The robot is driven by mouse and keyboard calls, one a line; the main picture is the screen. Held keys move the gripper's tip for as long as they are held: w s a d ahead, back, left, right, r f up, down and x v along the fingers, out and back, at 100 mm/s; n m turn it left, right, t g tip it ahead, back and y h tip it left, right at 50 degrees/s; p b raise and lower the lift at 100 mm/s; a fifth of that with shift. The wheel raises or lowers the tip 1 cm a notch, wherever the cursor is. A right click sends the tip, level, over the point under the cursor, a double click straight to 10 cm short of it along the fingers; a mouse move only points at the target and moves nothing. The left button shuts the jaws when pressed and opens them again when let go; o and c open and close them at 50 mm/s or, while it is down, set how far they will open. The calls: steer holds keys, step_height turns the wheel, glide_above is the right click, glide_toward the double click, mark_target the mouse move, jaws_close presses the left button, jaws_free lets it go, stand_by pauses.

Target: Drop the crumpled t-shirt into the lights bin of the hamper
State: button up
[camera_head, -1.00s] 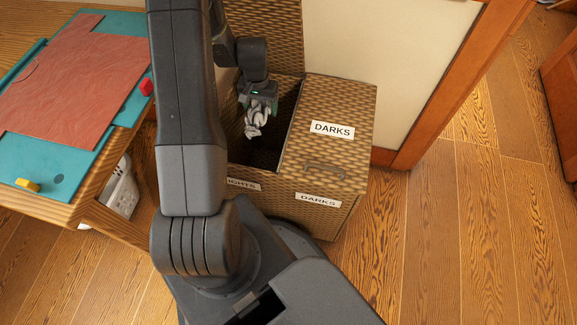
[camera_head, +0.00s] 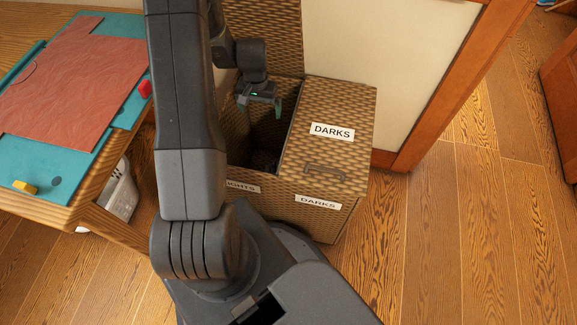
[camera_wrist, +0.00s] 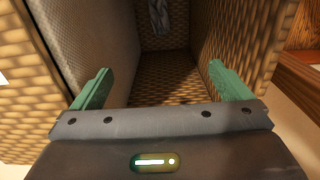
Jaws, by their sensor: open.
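The woven hamper (camera_head: 340,105) has its lights bin (camera_head: 234,128) open, with the lid (camera_head: 268,40) raised behind it. The "LIGHTS" label (camera_head: 242,186) is partly hidden by my arm. My gripper (camera_head: 260,106) is open and empty above the bin's mouth. In the wrist view, the green fingers of my gripper (camera_wrist: 159,70) are spread apart over the bin's inside (camera_wrist: 165,92). A grey-white crumpled cloth, seemingly the t-shirt (camera_wrist: 159,16), shows at the top of that view inside the bin, apart from the fingers. The t-shirt is not visible in the head view.
The darks lid (camera_head: 340,100) is closed, on the right. A table with a teal mat (camera_head: 70,165), reddish cloth (camera_head: 80,85), red object (camera_head: 145,89) and yellow block (camera_head: 25,187) stands left. A white basket (camera_head: 121,192) is under it. The floor at right is clear.

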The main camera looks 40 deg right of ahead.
step_height(320, 180, up, 12)
steer(key=p, duration=0.1)
steer(key=shift+r+p, duration=0.25)
steer(key=shift+p, duration=0.1)
steer(key=shift+f, duration=0.1)
step_height(320, 180, down, 14)
steer(key=b, duration=0.2)
step_height(320, 180, up, 4)
steer(key=shift+p, duration=1.1)
